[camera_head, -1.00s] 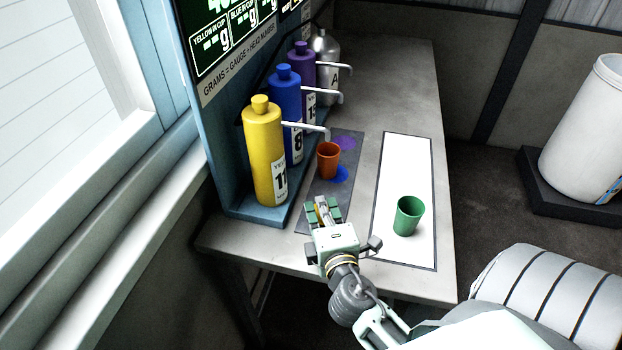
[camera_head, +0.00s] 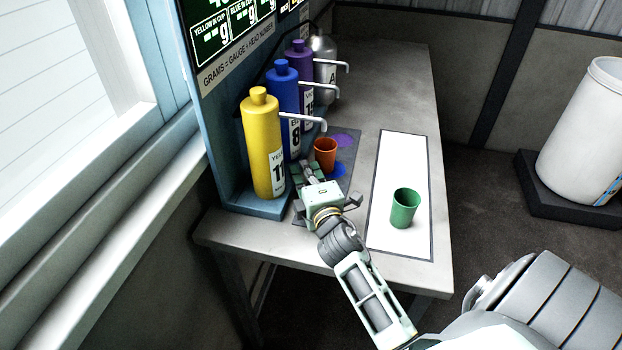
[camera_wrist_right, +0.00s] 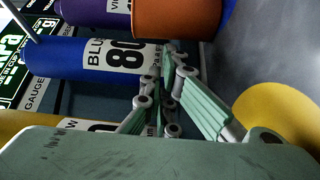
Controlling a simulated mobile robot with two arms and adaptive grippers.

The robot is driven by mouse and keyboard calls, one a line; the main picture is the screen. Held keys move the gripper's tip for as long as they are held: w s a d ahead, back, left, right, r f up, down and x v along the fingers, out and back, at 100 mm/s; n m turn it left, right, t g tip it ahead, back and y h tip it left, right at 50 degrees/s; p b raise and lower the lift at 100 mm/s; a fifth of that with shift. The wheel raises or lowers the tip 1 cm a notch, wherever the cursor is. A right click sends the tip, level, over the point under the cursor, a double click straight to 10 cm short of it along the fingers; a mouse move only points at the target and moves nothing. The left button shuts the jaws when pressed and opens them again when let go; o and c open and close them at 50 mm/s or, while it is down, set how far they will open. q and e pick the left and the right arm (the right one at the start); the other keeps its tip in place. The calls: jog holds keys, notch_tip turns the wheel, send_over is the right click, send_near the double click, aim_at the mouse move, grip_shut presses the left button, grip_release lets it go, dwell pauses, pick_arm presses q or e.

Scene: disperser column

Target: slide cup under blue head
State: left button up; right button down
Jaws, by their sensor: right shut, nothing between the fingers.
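The orange cup (camera_head: 325,152) stands upright on the dark mat (camera_head: 349,172), beside a blue spot (camera_head: 336,170) that it partly covers. The blue bottle (camera_head: 283,90) with its thin spout stands behind and left of the cup. My right gripper (camera_head: 307,171) is shut and empty, low over the mat on the near left side of the cup. In the right wrist view the cup (camera_wrist_right: 180,15) is just beyond the fingers (camera_wrist_right: 165,85), with the blue bottle (camera_wrist_right: 60,58) to the left. Whether fingers and cup touch is unclear. My left gripper is out of view.
A yellow bottle (camera_head: 262,150) stands close left of the gripper; purple (camera_head: 298,62) and silver (camera_head: 325,60) ones stand farther back. A green cup (camera_head: 404,208) stands on a white mat (camera_head: 400,160) at the right. A yellow spot (camera_wrist_right: 278,108) shows in the wrist view.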

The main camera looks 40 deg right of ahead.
aim_at(325, 157)
jog(key=shift+x, duration=0.9)
jog(key=shift+s, duration=0.1)
jog(key=shift+s+d+p, duration=0.45)
jog(key=shift+s+d, duration=0.15)
jog(key=shift+d, duration=0.25)
jog(key=shift+s+d, duration=0.2)
